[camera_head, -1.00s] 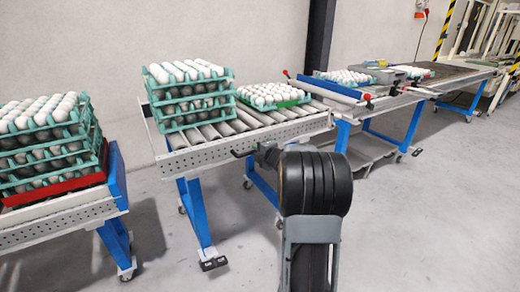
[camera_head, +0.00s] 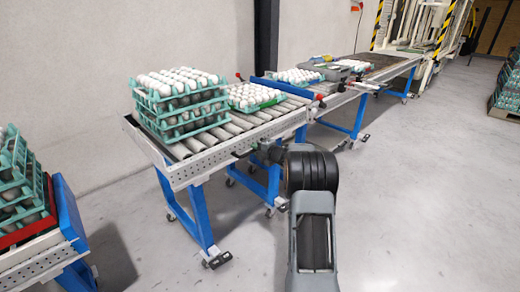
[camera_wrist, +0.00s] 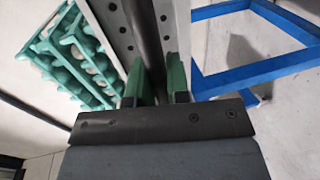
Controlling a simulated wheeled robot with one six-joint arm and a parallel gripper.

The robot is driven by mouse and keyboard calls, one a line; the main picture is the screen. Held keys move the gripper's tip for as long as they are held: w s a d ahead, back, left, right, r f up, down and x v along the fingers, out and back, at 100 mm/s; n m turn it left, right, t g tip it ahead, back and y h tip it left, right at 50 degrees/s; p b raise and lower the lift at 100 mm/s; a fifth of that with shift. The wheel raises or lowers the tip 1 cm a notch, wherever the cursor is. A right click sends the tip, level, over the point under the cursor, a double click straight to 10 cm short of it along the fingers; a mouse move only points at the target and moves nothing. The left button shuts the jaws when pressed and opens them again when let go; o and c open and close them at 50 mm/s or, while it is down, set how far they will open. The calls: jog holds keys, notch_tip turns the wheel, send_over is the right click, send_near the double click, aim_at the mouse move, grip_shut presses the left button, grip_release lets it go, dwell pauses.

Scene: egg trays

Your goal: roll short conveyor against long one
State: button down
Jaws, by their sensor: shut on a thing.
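The short conveyor (camera_head: 187,172), with a perforated side rail, rollers and blue legs on casters, stands mid-picture in the head view. It carries a green egg-tray stack and a single tray of white eggs. The long conveyor (camera_head: 340,101) runs behind its right end toward the back. Their ends look close together; I cannot tell whether they touch. My gripper (camera_head: 262,150) is at the short conveyor's near side rail, partly hidden by my arm.
A blue end panel (camera_head: 286,89) with red knobs stands where the conveyors meet. Another conveyor (camera_head: 35,252) with trays is at the lower left. Foot pedals (camera_head: 218,260) stick out near the casters.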

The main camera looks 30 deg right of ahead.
jog(key=shift+a+f, duration=0.1)
jog(key=shift+a, duration=0.05)
jog(key=c, duration=1.4)
grip_release()
jog(key=o, duration=0.3)
jog(key=p+v, duration=0.2)
jog(key=v, duration=1.2)
